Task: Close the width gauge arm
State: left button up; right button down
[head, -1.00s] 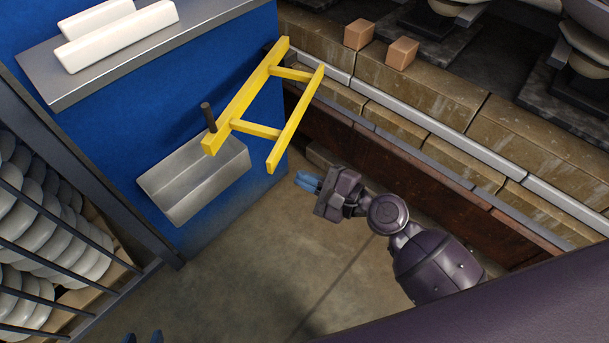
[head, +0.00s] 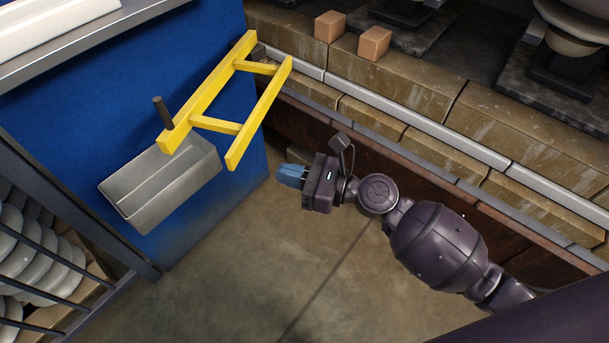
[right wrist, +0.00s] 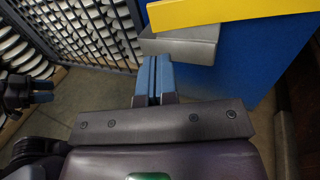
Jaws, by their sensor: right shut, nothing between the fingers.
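The yellow width gauge arm (head: 210,92), a frame of two long bars joined by crosspieces, stands out from the blue cabinet side (head: 100,100). A dark peg (head: 163,112) rises near its lower end, above a grey metal block (head: 160,182). A yellow bar (right wrist: 225,12) also crosses the top of the right wrist view. My right gripper (head: 280,176) has its blue fingers together and empty, below and right of the frame's lower end, apart from it. Its fingers (right wrist: 153,70) point toward the grey block in the wrist view. My left gripper (right wrist: 42,97) appears dark and small there.
A barred rack (head: 50,250) with white insulator discs stands at left. A brick ledge with a metal rail (head: 400,117) runs along the right, carrying two small tan blocks (head: 375,43). Open floor (head: 260,260) lies below the cabinet.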

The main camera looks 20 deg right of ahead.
aim_at(235, 161)
jog(key=x, duration=0.8)
jog(key=shift+w+a, duration=0.1)
jog(key=shift+a, duration=0.05)
pick_arm(q)
jog(key=shift+s+f, duration=0.15)
jog(key=shift+s, duration=0.1)
jog(key=shift+w, duration=0.1)
